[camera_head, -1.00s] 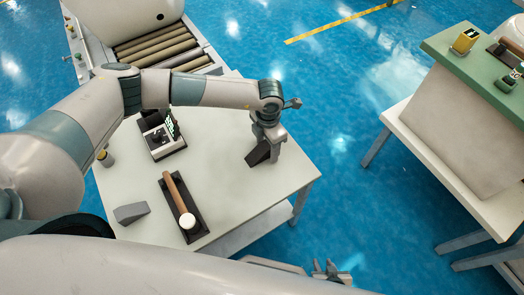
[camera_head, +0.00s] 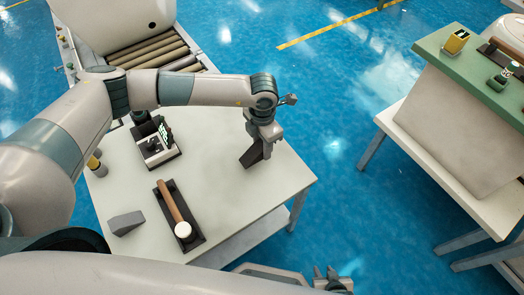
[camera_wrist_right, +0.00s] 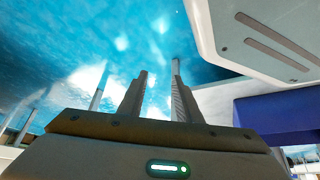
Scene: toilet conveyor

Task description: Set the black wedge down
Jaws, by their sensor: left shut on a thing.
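The black wedge (camera_head: 252,154) is at the right part of the white table (camera_head: 222,188) in the head view. My left gripper (camera_head: 264,143) is shut on it from above. The wedge is tilted, and I cannot tell whether its lower edge touches the tabletop. My right gripper (camera_head: 331,279) is at the bottom of the head view, over the floor and away from the table. In the right wrist view its two fingers (camera_wrist_right: 155,100) stand apart with nothing between them.
A grey wedge (camera_head: 126,223) lies at the table's front left. Beside it a mallet (camera_head: 171,203) lies in a black tray (camera_head: 195,238). A black-and-white device (camera_head: 156,147) stands further back. A roller conveyor (camera_head: 155,53) is behind. A green-topped stand (camera_head: 465,70) is at right.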

